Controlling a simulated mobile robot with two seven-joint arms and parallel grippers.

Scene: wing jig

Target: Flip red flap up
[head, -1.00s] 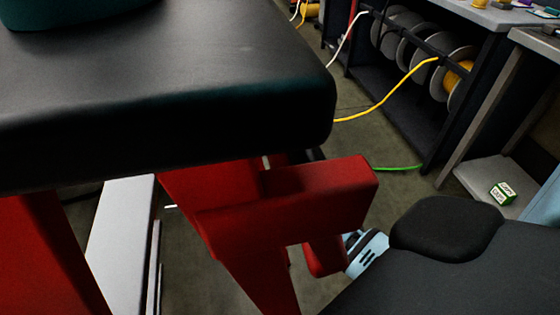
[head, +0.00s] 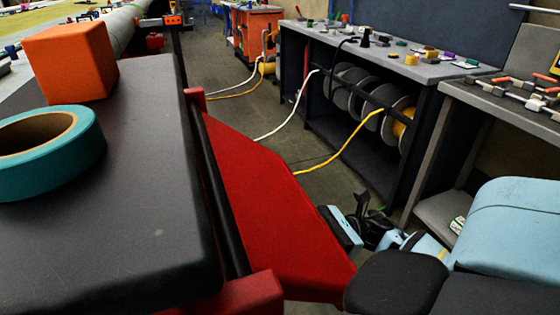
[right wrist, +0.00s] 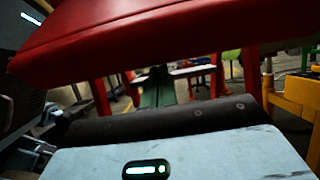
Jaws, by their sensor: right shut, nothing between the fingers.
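The red flap (head: 270,210) is a broad panel along the right side of the dark bench top (head: 130,215) in the head view. It extends outward from a black rod at the bench edge; I cannot tell whether it is level with the top. In the right wrist view the flap (right wrist: 180,35) spans the upper part, close above the wrist. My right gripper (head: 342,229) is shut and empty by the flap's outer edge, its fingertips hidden. I cannot tell whether it touches the flap. My left gripper is not in view.
A teal tape roll (head: 85,155) and an orange block (head: 70,62) sit on the bench top. A workbench (head: 400,62) with cable reels (head: 370,100) stands across the aisle. White and yellow cables cross the floor between.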

